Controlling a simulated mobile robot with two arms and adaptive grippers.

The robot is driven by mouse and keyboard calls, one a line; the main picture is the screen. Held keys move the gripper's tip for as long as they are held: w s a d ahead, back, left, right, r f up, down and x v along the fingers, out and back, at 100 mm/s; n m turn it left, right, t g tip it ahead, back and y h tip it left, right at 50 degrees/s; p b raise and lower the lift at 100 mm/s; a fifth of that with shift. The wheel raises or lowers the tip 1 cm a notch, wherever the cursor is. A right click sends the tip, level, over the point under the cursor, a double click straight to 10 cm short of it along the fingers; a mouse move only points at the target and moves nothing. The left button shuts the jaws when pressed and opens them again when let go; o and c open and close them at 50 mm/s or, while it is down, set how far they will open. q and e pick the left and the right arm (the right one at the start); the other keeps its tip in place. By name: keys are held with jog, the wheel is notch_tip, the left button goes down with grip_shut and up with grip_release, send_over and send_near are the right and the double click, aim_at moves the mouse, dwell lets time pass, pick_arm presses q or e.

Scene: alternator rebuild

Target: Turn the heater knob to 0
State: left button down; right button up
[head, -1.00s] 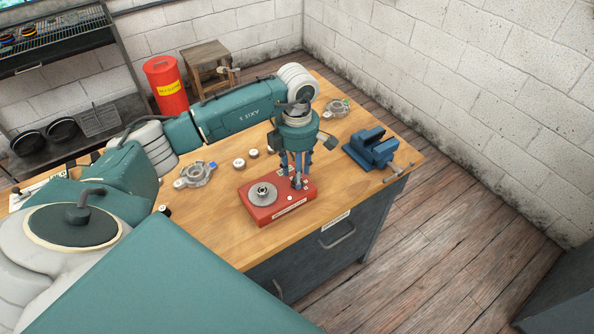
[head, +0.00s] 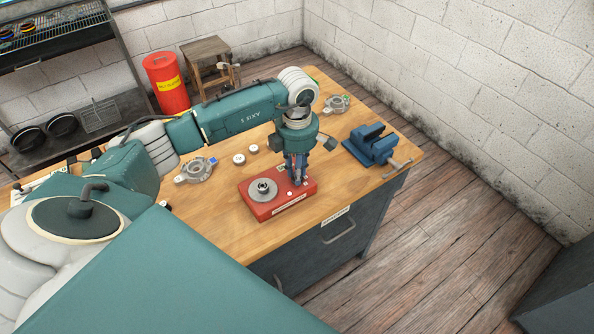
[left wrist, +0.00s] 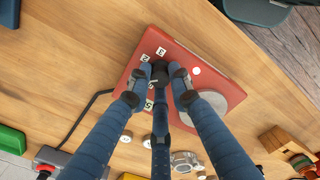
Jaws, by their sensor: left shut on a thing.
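The red heater (head: 270,210) stands on the wooden bench with a round grey plate (head: 262,188) on its top. My left gripper (head: 297,181) reaches down from above onto the heater's right part, beside the plate. In the left wrist view its blue fingers (left wrist: 159,75) are shut around the dark heater knob (left wrist: 158,67). Small white number labels (left wrist: 160,51) sit around the knob. The fingers cover part of the dial, so I cannot tell which number the knob points to. My right gripper is not in view.
A blue vise (head: 371,145) stands to the right on the bench. Grey metal housings (head: 198,170) and small round parts (head: 239,159) lie behind the heater. A dark cable (left wrist: 88,117) runs from the heater. A red bin (head: 166,84) and wooden stool (head: 207,62) stand beyond the bench.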

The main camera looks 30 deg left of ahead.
pick_arm(q)
jog(key=shift+f+n+b, duration=0.1)
jog(key=shift+n+b, duration=0.7)
jog(key=shift+n, duration=0.3)
jog(key=n+b, duration=0.1)
jog(key=n, duration=0.1)
jog(key=shift+n, duration=0.3)
jog(key=n+b, duration=0.2)
jog(key=n, duration=0.1)
jog(key=shift+n, duration=0.9)
jog(key=shift+r, duration=0.2)
jog(key=c, duration=1.6)
grip_release()
jog(key=shift+o, duration=0.2)
